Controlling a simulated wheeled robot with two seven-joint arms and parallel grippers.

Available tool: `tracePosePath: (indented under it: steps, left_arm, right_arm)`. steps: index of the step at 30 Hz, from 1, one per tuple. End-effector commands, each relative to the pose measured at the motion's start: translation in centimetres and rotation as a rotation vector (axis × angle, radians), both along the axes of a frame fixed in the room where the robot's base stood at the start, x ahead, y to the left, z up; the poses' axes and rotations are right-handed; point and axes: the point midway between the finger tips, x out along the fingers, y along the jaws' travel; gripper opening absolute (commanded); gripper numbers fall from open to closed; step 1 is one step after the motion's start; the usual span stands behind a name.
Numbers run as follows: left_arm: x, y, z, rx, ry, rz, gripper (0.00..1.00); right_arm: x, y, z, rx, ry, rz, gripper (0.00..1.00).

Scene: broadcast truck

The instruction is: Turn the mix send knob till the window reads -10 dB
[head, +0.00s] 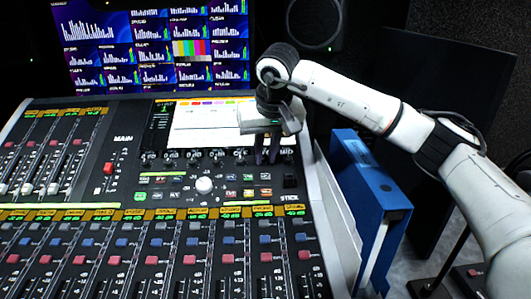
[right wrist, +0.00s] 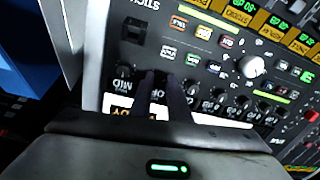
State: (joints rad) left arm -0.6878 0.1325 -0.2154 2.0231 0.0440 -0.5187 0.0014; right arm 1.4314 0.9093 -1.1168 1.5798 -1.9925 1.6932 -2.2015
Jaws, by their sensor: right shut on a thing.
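My right gripper (head: 268,158) reaches down from the upper right onto the mixing console, at the right end of the row of small black knobs (head: 193,156) below the console screen. In the right wrist view its two dark fingers (right wrist: 161,82) are close together, shut on a small knob that they mostly hide. I cannot tell from the lettering whether this is the mix send knob. The console screen (head: 200,130) is partly covered by the gripper. No -10 dB reading can be made out. My left gripper is not in view.
A large white knob (head: 204,185) stands among lit buttons left of the gripper; it also shows in the right wrist view (right wrist: 250,66). Fader strips fill the console's front. A blue binder (head: 372,185) stands right of the console. Monitors (head: 150,45) and a speaker (head: 317,22) are behind.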

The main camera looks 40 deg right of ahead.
Motion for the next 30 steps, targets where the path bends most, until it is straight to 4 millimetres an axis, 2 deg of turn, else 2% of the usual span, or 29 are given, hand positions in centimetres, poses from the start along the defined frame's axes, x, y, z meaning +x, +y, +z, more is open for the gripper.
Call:
tracePosePath:
  steps: [11, 30]
  left_arm:
    - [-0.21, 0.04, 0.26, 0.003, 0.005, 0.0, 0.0]
    - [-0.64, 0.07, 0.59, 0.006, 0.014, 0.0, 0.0]
  right_arm:
    - [0.0, 0.01, 0.16, 0.033, -0.022, -0.091, 0.0]
    - [-0.06, 0.07, 0.03, 0.222, -0.138, -0.611, 0.0]
